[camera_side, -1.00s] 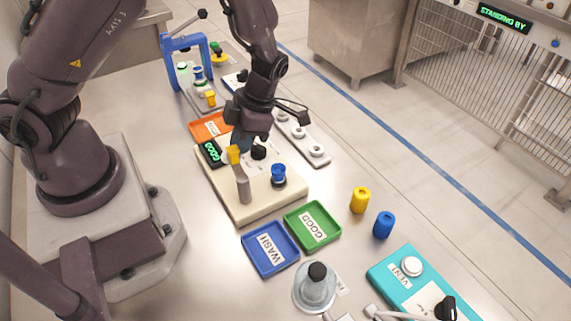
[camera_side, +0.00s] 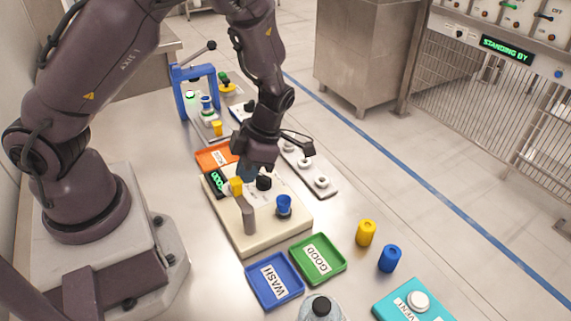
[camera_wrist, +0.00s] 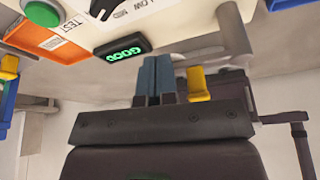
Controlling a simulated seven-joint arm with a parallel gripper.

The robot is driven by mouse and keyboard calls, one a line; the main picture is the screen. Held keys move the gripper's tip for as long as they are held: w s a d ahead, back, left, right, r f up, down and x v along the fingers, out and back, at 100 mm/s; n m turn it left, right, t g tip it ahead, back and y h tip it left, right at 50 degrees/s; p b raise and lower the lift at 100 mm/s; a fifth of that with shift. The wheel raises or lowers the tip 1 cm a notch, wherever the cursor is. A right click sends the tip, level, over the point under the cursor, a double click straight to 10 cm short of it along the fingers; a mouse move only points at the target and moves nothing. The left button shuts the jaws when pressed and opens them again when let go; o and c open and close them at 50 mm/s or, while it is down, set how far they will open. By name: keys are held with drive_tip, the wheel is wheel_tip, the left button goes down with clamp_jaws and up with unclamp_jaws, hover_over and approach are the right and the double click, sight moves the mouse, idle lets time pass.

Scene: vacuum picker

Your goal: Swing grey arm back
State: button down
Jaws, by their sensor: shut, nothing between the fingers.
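The grey arm (camera_side: 249,216) stands on the cream tester block, with a yellow tip (camera_side: 236,186) at its end towards the lit display. In the wrist view the grey part (camera_wrist: 234,32) is at top centre right and the yellow tip (camera_wrist: 198,86) is just right of my fingers. My gripper (camera_side: 246,172) is low over the block, its blue fingers (camera_wrist: 157,80) shut and empty beside the yellow tip. I cannot tell whether they touch it.
The display (camera_side: 217,182) reads GOOD. The orange tray (camera_side: 212,158) lies behind the block; the blue WASH tray (camera_side: 257,288) and green GOOD tray (camera_side: 333,262) lie in front. A yellow cylinder (camera_side: 366,233) and a blue cylinder (camera_side: 389,258) stand at right.

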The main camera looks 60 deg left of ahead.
drive_tip(key=w, duration=0.3)
drive_tip(key=shift+w, duration=0.1)
drive_tip(key=a+v, duration=0.1)
drive_tip(key=v, duration=0.9)
drive_tip(key=shift+w, duration=0.1)
wheel_tip(320, 180, up, 10)
drive_tip(key=m+t+h, duration=0.2)
drive_tip(key=m+t, duration=0.3)
drive_tip(key=m, duration=2.5)
hover_over(243, 196)
drive_tip(key=s+a+r+m+t+y, duration=0.1)
drive_tip(key=s+r+m+t, duration=0.2)
drive_tip(key=r, duration=0.4)
drive_tip(key=shift+s+a+t, duration=0.25)
drive_tip(key=shift+s+t, duration=0.65)
drive_tip(key=shift+s, duration=0.15)
